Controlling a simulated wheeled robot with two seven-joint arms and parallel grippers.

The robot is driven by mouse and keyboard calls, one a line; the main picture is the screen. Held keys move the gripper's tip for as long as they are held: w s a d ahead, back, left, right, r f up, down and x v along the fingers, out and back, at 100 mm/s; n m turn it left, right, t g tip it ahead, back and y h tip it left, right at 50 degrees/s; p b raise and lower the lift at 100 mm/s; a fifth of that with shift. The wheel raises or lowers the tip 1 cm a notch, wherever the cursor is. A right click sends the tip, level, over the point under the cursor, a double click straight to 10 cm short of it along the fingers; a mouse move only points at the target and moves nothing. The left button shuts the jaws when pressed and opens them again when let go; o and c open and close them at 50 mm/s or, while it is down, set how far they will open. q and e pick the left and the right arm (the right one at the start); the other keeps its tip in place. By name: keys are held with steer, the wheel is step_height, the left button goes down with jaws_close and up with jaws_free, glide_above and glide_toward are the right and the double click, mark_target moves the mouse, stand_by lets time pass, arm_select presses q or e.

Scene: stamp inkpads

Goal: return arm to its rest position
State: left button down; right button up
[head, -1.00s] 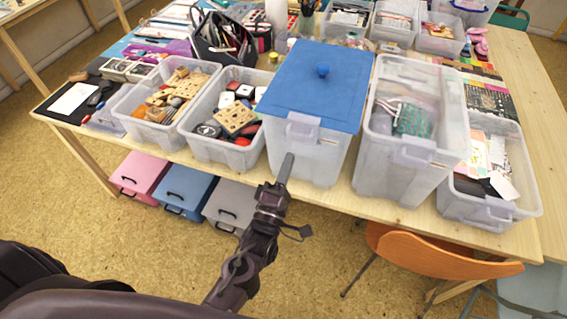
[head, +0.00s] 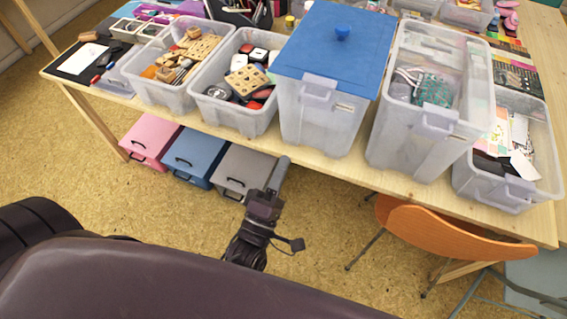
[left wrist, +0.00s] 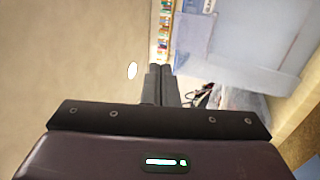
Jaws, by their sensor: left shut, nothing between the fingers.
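My left gripper (head: 280,170) is shut and empty. In the head view it is in front of the table's front edge, below the tall clear bin with the blue lid (head: 333,45), and apart from it. In the left wrist view its two fingers (left wrist: 159,75) lie side by side with nothing between them. My left forearm runs down from it and is partly hidden by a dark part of my own arm. My right gripper is not in view.
The wooden table (head: 300,158) carries several clear bins, among them one with stamps and wooden blocks (head: 235,112). Pink (head: 150,140), blue (head: 192,157) and grey (head: 243,170) boxes stand below. An orange chair (head: 450,238) is at the right. Floor at the left is clear.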

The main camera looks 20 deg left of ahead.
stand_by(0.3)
arm_select(q)
steer(key=s+f+m+g, duration=0.3)
steer(key=f+m+g, duration=0.1)
steer(key=f, duration=0.8)
steer(key=s+f+m+g+h, duration=0.15)
steer(key=f+m+g, duration=0.25)
steer(key=f, duration=0.9)
steer(key=s+f+m+g+y, duration=0.1)
steer(key=s+f+m+g, duration=0.25)
steer(key=f, duration=0.85)
steer(key=s+a+f+m+g+y, duration=0.1)
steer(key=s+a+f+m+g, duration=0.3)
steer(key=s+f, duration=0.4)
steer(key=s+a+f+m+g+y, duration=0.1)
steer(key=s+a+f+m+g, duration=0.3)
steer(key=s, duration=0.8)
step_height(320, 180, down, 5)
steer(key=shift+a+r+g, duration=0.1)
steer(key=shift+a+g, duration=0.85)
steer(key=shift+a, duration=0.2)
steer(key=shift+s, duration=0.1)
